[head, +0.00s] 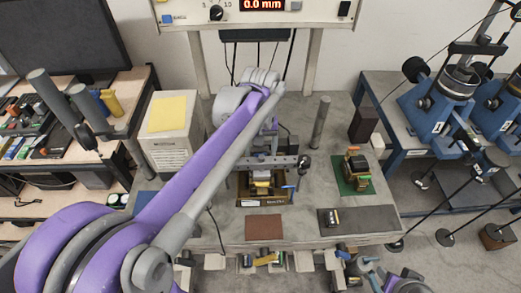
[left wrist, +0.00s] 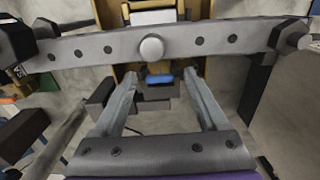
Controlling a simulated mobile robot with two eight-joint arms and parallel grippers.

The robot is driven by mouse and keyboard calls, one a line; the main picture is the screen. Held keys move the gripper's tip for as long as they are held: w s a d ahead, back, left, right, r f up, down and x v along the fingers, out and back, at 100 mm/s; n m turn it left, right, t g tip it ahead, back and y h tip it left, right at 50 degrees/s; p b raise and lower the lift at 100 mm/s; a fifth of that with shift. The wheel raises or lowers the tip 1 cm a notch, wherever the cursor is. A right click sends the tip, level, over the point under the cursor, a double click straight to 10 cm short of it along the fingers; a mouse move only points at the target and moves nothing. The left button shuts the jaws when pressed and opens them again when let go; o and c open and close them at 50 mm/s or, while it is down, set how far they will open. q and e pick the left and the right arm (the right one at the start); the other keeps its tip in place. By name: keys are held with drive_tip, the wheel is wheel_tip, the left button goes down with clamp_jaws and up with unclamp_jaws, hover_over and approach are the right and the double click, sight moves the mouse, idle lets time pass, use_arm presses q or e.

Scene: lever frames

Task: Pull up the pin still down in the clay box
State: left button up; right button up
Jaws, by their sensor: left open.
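A brown box with a label on its front (head: 262,201), which I take to be the clay box, stands mid-bench below a metal cross bar. A yellow piece (head: 262,184) shows inside it. My left gripper (left wrist: 158,76) is open in the left wrist view, its fingers reaching toward the bar. A small blue-topped dark piece (left wrist: 160,80) shows between the fingertips, with gaps on both sides. I cannot tell whether it is a pin. In the head view my arm hides most of the gripper. No pin can be made out clearly.
The bolted cross bar (left wrist: 215,42) spans the left wrist view just beyond my fingers. On the bench are a grey post (head: 320,122), a green mat (head: 363,187) holding a small device, a brown pad (head: 264,228) and a dark mat (head: 370,220).

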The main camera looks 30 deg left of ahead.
use_arm(q)
drive_tip(key=shift+c, duration=0.3)
clamp_jaws()
idle(1.1)
